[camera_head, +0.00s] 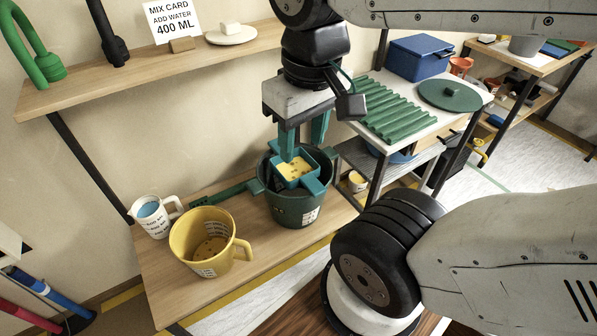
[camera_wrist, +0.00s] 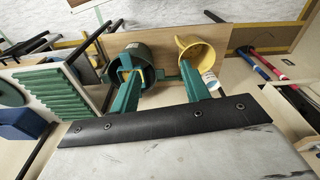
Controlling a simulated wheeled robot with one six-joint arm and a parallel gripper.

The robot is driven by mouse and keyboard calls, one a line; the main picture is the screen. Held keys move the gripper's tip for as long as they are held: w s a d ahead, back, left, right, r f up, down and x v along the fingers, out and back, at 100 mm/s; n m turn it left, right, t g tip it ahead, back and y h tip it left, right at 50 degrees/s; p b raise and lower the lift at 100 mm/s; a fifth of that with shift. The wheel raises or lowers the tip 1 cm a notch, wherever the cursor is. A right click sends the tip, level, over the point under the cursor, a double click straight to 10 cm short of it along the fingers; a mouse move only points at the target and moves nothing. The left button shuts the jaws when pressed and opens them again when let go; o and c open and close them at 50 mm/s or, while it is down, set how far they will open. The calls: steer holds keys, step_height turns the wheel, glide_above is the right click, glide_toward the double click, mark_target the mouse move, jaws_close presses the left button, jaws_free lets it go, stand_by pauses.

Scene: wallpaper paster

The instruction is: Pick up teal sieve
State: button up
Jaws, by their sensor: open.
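The teal sieve (camera_head: 314,187) sits across the mouth of a dark green bucket (camera_head: 291,212), with yellow material in its square basket. Its long teal handle (camera_head: 228,193) reaches out to the left over the bench. My gripper (camera_head: 303,150) is open, pointing down just above the basket, and its fingers hide part of the basket's back. Whether the fingers touch the basket is unclear. In the wrist view, the sieve (camera_wrist: 129,68) shows small in the bucket (camera_wrist: 143,57), partly behind one finger of my open gripper (camera_wrist: 160,71).
A yellow jug (camera_head: 202,243) and a clear measuring jug with blue liquid (camera_head: 150,217) stand left of the bucket on the wooden bench (camera_head: 265,248). A shelf (camera_head: 150,72) with a mix card (camera_head: 171,21) runs above. A table with a green ridged board (camera_head: 396,110) is at right.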

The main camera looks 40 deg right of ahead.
steer(key=shift+w+d+f+m+g, duration=0.2)
steer(key=shift+w+d+f+g, duration=0.2)
steer(key=shift+f, duration=0.15)
steer(key=shift+w+d+f+m+g, duration=0.25)
steer(key=shift+w+f+g, duration=0.15)
steer(key=shift+f, duration=0.1)
jaws_close()
steer(key=m, duration=0.3)
glide_toward(294, 174)
steer(key=f, duration=0.5)
steer(key=shift+s+f, duration=0.2)
steer(key=shift+f, duration=0.15)
steer(key=s, duration=0.2)
steer(key=shift+s+a+r, duration=0.25)
steer(key=shift+a, duration=0.1)
steer(key=shift+s+a, duration=0.2)
steer(key=shift+s, duration=0.35)
